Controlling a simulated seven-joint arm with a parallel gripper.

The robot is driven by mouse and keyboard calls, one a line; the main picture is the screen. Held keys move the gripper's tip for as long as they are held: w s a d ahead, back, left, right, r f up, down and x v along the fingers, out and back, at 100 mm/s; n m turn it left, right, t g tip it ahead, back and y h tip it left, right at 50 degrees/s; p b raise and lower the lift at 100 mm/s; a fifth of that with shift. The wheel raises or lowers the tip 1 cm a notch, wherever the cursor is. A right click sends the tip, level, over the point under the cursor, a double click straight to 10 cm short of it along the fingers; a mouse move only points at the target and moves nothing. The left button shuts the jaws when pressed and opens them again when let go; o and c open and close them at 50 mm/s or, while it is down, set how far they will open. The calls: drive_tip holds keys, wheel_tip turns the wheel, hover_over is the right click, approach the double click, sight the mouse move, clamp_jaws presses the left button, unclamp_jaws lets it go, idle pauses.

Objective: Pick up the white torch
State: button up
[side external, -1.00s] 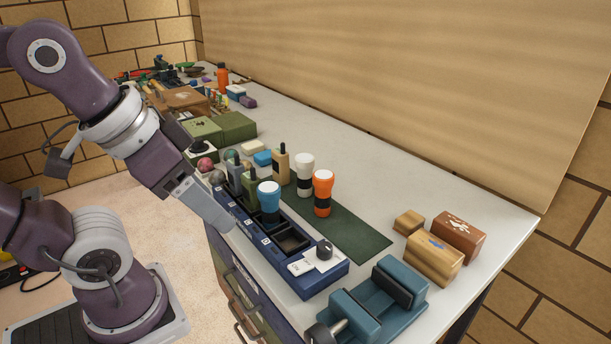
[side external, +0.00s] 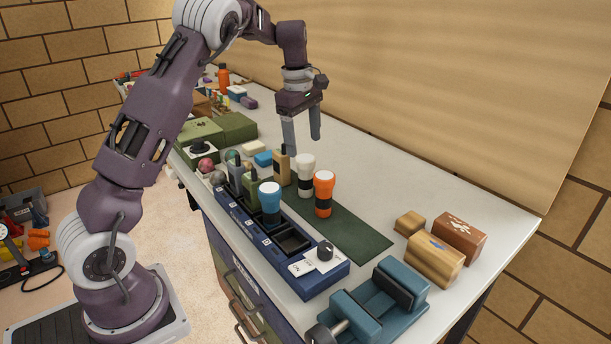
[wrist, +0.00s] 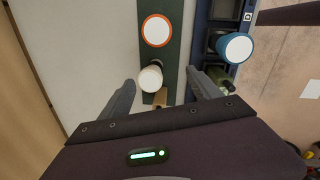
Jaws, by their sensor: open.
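The white torch (side external: 305,174) stands upright on the dark green mat (side external: 348,228), with a white head and a dark band. An orange torch (side external: 323,193) stands just in front of it on the mat. A blue torch (side external: 269,202) stands in the navy rack. My gripper (side external: 302,145) is open and empty, pointing down above and behind the white torch in the side view. In the wrist view the white torch (wrist: 151,78) shows between and beyond the fingertips, nearer the left finger; the orange torch (wrist: 157,31) is farther off.
A blue vise-like block (side external: 378,305) and wooden blocks (side external: 434,258) lie to the right. The table behind the mat is clear.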

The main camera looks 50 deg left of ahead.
drive_tip(key=n, duration=0.2)
hover_over(306, 175)
drive_tip(key=a, duration=0.2)
drive_tip(key=shift+g+y, duration=0.3)
drive_tip(key=shift+g, duration=0.1)
drive_tip(key=f, duration=0.6)
drive_tip(key=shift+w, duration=0.25)
drive_tip(key=shift+n, duration=0.3)
drive_tip(key=f, duration=0.7)
drive_tip(key=shift+w+d+f, duration=0.2)
drive_tip(key=shift+w+f, duration=0.15)
drive_tip(key=shift+r, duration=0.1)
clamp_jaws()
